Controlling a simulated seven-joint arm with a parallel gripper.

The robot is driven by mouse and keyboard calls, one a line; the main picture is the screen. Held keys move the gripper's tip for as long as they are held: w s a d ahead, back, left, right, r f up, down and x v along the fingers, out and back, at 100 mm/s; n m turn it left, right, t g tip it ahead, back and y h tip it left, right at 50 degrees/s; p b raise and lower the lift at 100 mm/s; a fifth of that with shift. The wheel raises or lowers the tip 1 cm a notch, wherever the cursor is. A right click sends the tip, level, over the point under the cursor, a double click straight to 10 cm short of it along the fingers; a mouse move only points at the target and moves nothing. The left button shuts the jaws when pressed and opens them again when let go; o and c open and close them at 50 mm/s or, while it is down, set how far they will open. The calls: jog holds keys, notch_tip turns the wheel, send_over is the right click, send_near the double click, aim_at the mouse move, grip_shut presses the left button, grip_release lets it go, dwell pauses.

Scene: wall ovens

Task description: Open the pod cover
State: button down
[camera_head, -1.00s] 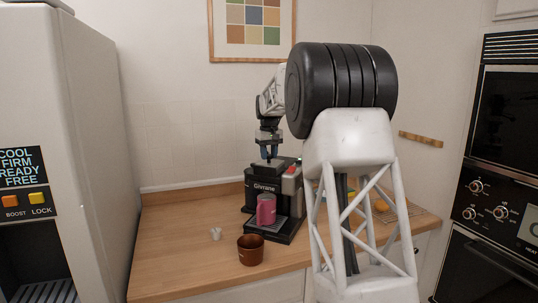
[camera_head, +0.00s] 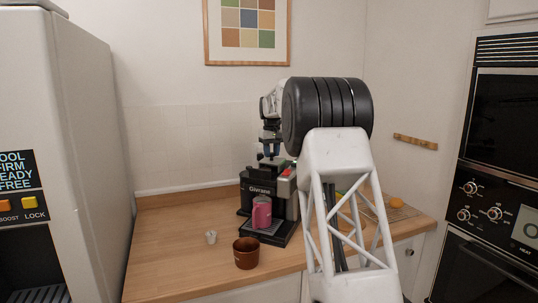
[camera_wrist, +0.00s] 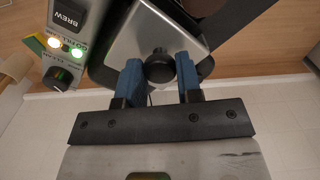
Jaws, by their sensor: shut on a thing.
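The black Givrane coffee machine (camera_head: 262,189) stands on the wooden counter. Its pod cover (camera_wrist: 155,35) shows in the wrist view as a grey metal plate with a round black knob (camera_wrist: 159,67). My gripper (camera_head: 268,151) is above the machine's top in the head view. In the wrist view the blue fingertips of my gripper (camera_wrist: 159,75) sit on either side of the knob and are shut on it. The plate looks tilted in the wrist view; how far it is raised is hard to tell. A pink mug (camera_head: 262,212) stands under the machine's spout.
A BREW button (camera_wrist: 69,15) and a dial (camera_wrist: 58,78) are beside the plate. An orange fruit (camera_head: 396,202) lies at right.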

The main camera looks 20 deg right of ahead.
aim_at(272, 153)
jog(key=shift+r, duration=0.1)
jog(key=c, duration=0.8)
grip_release()
jog(key=shift+r, duration=3.85)
